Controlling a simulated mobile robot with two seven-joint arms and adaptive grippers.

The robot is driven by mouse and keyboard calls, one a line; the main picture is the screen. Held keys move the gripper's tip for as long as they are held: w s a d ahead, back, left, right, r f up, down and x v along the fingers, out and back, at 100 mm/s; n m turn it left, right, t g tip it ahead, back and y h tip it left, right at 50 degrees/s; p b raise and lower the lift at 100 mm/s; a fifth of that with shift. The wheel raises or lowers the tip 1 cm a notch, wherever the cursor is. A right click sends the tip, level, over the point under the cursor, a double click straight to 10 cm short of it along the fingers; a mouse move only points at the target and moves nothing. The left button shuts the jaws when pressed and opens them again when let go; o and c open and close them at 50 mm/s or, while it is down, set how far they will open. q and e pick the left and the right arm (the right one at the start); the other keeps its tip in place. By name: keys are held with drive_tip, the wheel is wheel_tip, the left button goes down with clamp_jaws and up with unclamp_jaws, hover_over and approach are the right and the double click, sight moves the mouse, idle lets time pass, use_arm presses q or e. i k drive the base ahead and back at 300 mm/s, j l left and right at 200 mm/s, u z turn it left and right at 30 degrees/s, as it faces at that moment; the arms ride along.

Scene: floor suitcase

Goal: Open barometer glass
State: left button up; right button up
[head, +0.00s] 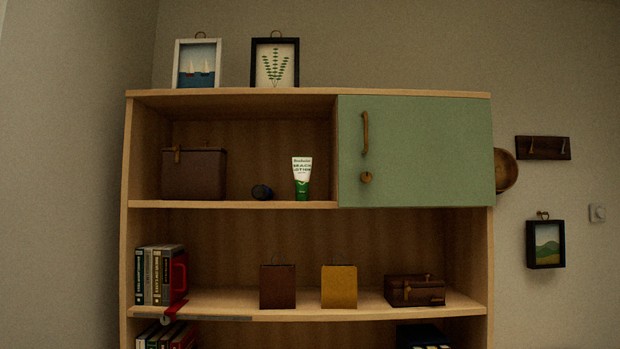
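No object is plainly recognisable as a barometer with a glass. A round brown wooden thing (506,170) is on the wall at the right side of the shelf unit. The shelf unit's side hides its left part, and I cannot tell whether it is the barometer. A small dark rounded object (262,192) lies on the upper shelf; it is too dark to identify. Neither of my grippers is in view.
The wooden shelf unit (310,204) has a shut green door (420,140) at its upper right. The upper shelf holds a brown box (193,174) and a lotion tube (302,178). A small framed picture (545,244) and a hook rack (543,148) hang at right.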

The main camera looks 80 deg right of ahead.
sight(508, 176)
drive_tip(key=z, duration=3.65)
drive_tip(key=i+l, duration=0.2)
drive_tip(key=i+l+u, duration=0.1)
drive_tip(key=l, duration=0.3)
drive_tip(key=i+l+u, duration=0.1)
drive_tip(key=i+l, duration=0.35)
drive_tip(key=l, duration=0.25)
drive_tip(key=i+l+u, duration=0.1)
drive_tip(key=l, duration=0.25)
drive_tip(key=i+l, duration=0.25)
drive_tip(key=i+l+u, duration=0.1)
drive_tip(key=l, duration=0.35)
drive_tip(key=i+l, duration=0.2)
drive_tip(key=l, duration=0.15)
drive_tip(key=u, duration=0.05)
